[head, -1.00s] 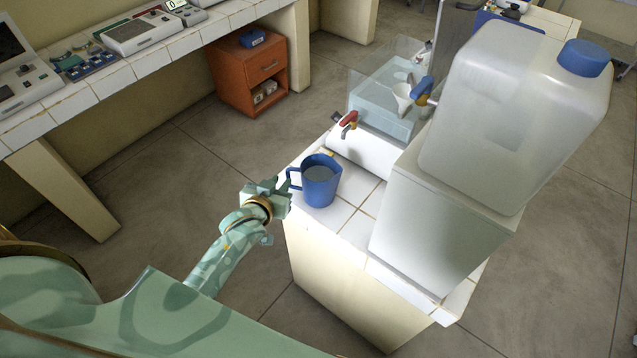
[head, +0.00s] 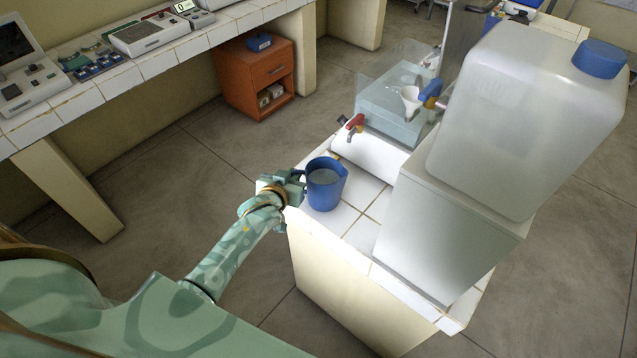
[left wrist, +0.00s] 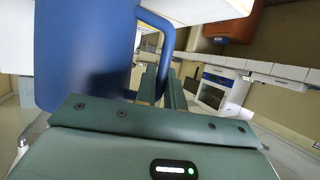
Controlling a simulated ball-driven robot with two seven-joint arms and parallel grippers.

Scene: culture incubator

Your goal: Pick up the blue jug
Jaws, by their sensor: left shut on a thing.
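The blue jug (head: 326,188) stands upright on the white tiled counter (head: 365,221), close to its left edge. Its contents look greyish from above. Its handle is on the left side, toward my left gripper (head: 294,186). My left gripper is shut on the handle. In the left wrist view the jug (left wrist: 85,50) fills the upper left, and its handle (left wrist: 163,38) runs down to the fingers of the left gripper (left wrist: 163,88). I cannot tell whether the jug's base is clear of the tiles. My right gripper is not in view.
A large translucent container (head: 520,115) with a blue cap stands on a white block (head: 445,235) right of the jug. Behind the jug is a clear water bath (head: 395,105) with a red-handled tap (head: 354,124). An orange cabinet (head: 258,78) stands on the floor at the back.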

